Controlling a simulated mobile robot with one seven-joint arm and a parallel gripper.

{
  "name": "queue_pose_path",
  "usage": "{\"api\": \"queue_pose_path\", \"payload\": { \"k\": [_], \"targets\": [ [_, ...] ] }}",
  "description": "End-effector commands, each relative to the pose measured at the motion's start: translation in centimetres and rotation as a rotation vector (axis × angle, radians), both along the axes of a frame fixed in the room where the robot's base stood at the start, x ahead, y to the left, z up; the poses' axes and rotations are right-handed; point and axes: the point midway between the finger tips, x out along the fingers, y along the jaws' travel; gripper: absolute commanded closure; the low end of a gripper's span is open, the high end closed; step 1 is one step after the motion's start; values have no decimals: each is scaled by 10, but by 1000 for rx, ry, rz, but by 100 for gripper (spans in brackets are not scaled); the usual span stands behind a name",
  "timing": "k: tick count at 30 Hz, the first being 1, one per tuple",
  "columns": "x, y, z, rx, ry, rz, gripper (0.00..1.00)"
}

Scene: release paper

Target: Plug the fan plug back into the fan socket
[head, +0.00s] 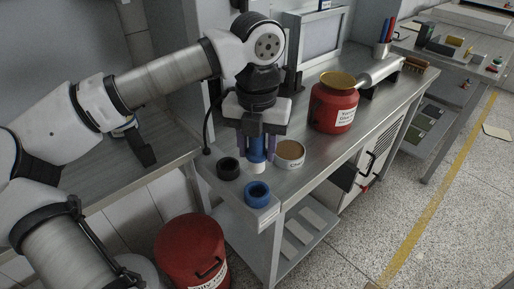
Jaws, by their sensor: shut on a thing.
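My gripper (257,157) points down over the near end of the metal bench. It is shut on a blue cylindrical plug with a white lower end (258,168), which I take to be the fan plug. The plug looks upright. A blue ring-shaped socket (257,193) is at the bench's near corner, below the plug in the picture. A black ring-shaped socket (228,168) is to its left and behind. Which socket is the fan's cannot be read. The gap between the plug tip and the bench is hard to judge.
A small open can (290,154) stands close to the right of my gripper. A red jar with a yellow lid (334,103) and a grey cylinder (381,73) stand farther back. A black cable (207,125) hangs left of the gripper. A red drum (191,252) stands on the floor.

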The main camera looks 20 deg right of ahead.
Motion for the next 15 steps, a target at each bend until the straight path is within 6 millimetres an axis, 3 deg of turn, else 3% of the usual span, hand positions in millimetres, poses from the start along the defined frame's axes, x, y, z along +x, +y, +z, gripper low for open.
{"api": "queue_pose_path", "payload": {
  "k": [10, 15],
  "targets": [
    [0, 0, -2, -1, -2, 1, 87],
    [0, 0, -14, -1, 0, 0, 87]
  ]
}}
